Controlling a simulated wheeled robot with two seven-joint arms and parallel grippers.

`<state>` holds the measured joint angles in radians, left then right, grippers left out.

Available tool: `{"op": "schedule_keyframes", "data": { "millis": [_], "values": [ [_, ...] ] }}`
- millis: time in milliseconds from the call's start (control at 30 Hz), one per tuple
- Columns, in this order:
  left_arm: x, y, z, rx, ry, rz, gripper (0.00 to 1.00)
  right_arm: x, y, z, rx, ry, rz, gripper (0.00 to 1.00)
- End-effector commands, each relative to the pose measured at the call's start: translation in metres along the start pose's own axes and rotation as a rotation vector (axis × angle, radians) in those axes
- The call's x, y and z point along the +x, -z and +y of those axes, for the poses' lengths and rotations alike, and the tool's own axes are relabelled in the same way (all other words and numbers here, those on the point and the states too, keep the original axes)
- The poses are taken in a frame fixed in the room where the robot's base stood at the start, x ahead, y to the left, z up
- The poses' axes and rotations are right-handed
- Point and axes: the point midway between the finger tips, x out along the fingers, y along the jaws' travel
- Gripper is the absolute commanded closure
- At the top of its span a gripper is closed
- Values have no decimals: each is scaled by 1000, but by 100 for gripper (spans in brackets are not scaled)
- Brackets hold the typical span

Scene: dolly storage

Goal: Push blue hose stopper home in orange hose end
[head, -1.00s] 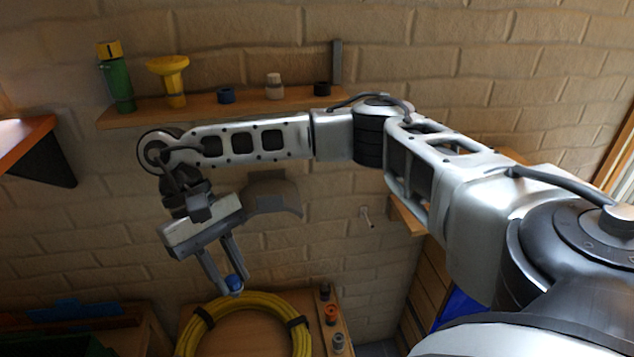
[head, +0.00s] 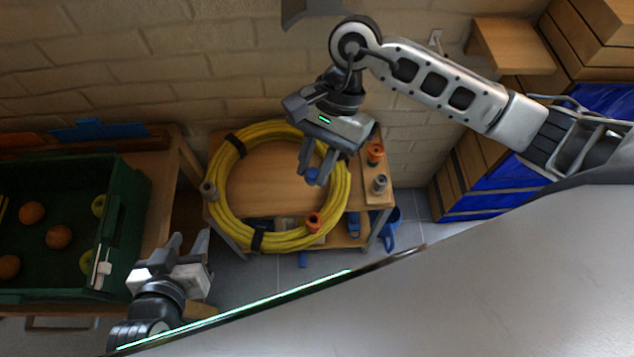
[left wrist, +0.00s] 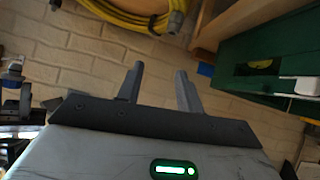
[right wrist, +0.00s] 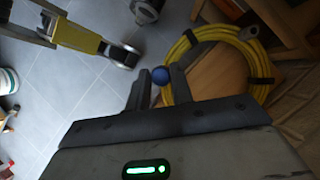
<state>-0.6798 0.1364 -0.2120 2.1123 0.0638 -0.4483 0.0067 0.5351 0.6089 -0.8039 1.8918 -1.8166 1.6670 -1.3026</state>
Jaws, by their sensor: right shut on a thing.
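The yellow hose (head: 222,165) lies coiled on a wooden-topped stand. Its orange hose end (head: 313,222) is at the coil's front right; it also shows in the right wrist view (right wrist: 250,31). Its other, grey end (head: 208,191) is at the left. My right gripper (head: 315,180) is shut on the blue hose stopper (head: 312,175), above the coil's right inner side and apart from the orange end. The stopper shows between the fingertips in the right wrist view (right wrist: 160,75). My left gripper (head: 189,242) is open and empty, low left of the stand.
A small board with an orange fitting (head: 375,152) and a grey fitting (head: 380,184) is at the stand's right. A blue watering-can-like object (head: 392,228) is below right.

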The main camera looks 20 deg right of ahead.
Motion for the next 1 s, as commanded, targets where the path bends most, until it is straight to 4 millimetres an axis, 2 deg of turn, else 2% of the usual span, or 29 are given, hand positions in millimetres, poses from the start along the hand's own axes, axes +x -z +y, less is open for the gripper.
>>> {"op": "schedule_keyframes", "data": {
  "millis": [33,133,500,700,1000],
  "values": [
    [5,-6,0,-2,-4,5,64,15,4,3,60,35,-5,100],
    [6,-6,1,-6,-8,11,64,23,7,4,156,89,-2,100],
    [5,-4,2,-9,-11,13,64,25,9,5,216,123,3,100],
    [10,-10,2,-14,-14,15,64,28,10,4,230,126,1,100],
    [26,-32,3,-12,-30,69,64,72,36,3,224,128,5,100]
  ]
}}
